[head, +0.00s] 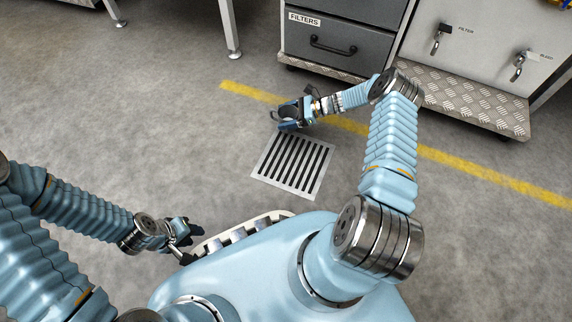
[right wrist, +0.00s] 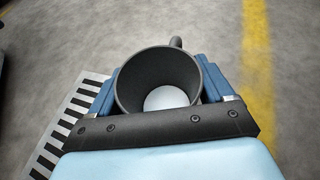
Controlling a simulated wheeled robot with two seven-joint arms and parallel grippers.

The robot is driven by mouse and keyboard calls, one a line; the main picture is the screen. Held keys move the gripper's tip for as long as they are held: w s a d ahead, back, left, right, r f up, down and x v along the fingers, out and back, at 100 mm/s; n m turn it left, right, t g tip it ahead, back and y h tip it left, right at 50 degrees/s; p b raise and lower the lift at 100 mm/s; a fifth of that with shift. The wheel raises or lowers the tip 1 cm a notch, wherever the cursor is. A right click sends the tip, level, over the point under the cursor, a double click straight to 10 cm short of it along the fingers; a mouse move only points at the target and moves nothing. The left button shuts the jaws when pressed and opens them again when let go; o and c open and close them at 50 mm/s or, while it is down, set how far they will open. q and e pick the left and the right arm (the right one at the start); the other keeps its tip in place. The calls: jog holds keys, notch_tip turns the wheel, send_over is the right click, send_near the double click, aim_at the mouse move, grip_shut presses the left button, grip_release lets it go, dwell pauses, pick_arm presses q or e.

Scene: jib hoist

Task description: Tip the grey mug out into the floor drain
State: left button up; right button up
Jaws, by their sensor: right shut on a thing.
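The grey mug (head: 286,113) is between the blue fingers of my right gripper (head: 294,116), which is shut on it. In the right wrist view I look into the open mouth of the mug (right wrist: 158,68); a pale round patch shows at its bottom, and I cannot tell whether it is contents or the base. Its handle points away from the wrist. The floor drain (head: 293,166), a pale plate with dark slots, lies just in front of the mug in the head view. It shows at left in the right wrist view (right wrist: 78,108). My left gripper (head: 182,236) is low at left, its jaws unclear.
A yellow floor line (head: 480,171) runs behind the drain. A grey drawer cabinet labelled FILTERS (head: 335,45) and a pale cabinet with two levers (head: 480,50) stand beyond it. Table legs (head: 229,28) stand at the top left. The floor around the drain is clear.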

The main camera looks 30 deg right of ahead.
jog(key=shift+w+a+f, duration=0.15)
jog(key=shift+a+f, duration=0.05)
jog(key=shift+f, duration=0.15)
pick_arm(q)
jog(key=shift+w+a+f, duration=0.1)
jog(key=shift+a+f, duration=0.1)
jog(key=shift+f, duration=0.15)
